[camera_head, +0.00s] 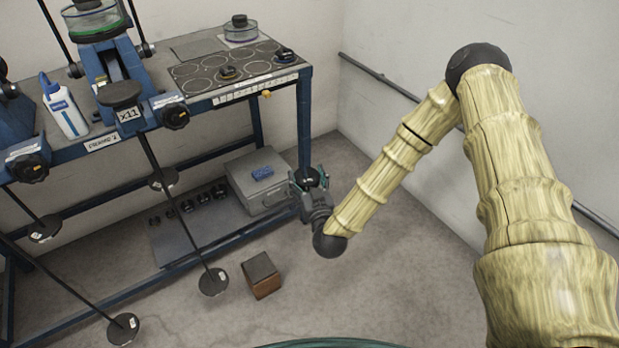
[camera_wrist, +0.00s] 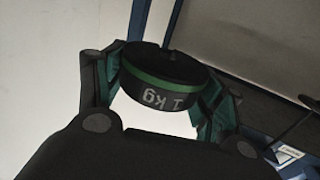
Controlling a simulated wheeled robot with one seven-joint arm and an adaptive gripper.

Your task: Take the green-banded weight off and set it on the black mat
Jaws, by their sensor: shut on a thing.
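The green-banded weight (camera_wrist: 160,75) is a black disc marked 1 kg, with a green stripe round its side. My gripper (camera_wrist: 158,88) is shut on it, one finger on each side. In the head view my gripper (camera_head: 312,182) holds the dark weight (camera_head: 313,176) in the air just right of the table's front right leg, below tabletop height. A dark mat (camera_head: 212,91) with ringed circles lies on the right part of the tabletop. A dark weight (camera_head: 229,72) and a black knob-like piece (camera_head: 285,54) sit on it.
A lever frame (camera_head: 115,75), a white bottle (camera_head: 64,107) and hanging rods with discs (camera_head: 213,281) are left. A grey box (camera_head: 263,178) and wooden block (camera_head: 261,275) stand low.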

